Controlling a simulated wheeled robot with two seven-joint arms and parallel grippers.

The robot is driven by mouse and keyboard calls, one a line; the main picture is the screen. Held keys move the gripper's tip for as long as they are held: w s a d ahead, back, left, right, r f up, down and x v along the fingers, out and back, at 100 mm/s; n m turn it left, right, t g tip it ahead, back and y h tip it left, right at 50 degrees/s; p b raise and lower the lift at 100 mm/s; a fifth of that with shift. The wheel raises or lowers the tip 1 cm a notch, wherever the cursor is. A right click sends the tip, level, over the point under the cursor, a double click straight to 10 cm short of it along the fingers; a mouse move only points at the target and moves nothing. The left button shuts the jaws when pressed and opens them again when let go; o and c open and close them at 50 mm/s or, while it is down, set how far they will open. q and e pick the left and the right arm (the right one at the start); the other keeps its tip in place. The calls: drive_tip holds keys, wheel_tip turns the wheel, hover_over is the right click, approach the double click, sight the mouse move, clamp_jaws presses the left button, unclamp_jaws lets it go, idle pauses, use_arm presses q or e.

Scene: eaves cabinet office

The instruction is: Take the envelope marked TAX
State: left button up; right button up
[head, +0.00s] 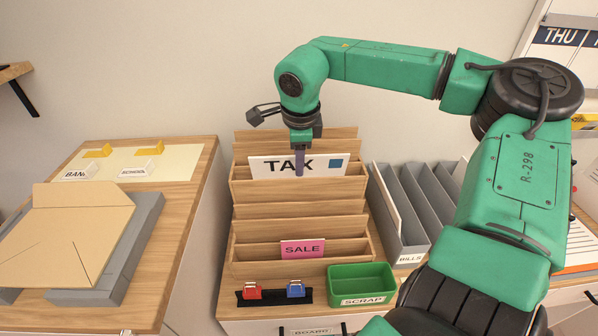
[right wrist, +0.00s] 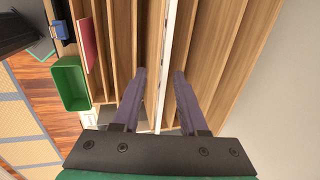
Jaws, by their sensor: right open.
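The white envelope marked TAX (head: 265,167), with a blue square at its right, stands upright in a rear slot of the wooden tiered rack (head: 240,192). My right gripper (head: 299,172) points down at the envelope from above, with a finger in front of its face. In the right wrist view the open fingers (right wrist: 160,72) are on either side of the envelope's thin white edge (right wrist: 168,50). I cannot tell whether either finger touches it. My left gripper is not in view.
A pink SALE card (head: 302,249) stands in a front slot. The green SCRAP bin (head: 360,284) and a black holder with red and blue clips (head: 274,294) sit before the rack. Grey BILLS dividers (head: 412,205) stand close on the right. A large tan envelope (head: 65,240) lies left.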

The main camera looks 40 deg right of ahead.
drive_tip(key=x, duration=0.2)
drive_tip(key=p+x, duration=0.1)
drive_tip(key=x, duration=0.1)
drive_tip(key=shift+w+d+r, duration=0.1)
drive_tip(key=shift+w+d, duration=0.05)
drive_tip(key=shift+d, duration=0.1)
clamp_jaws()
drive_tip(key=shift+r, duration=0.1)
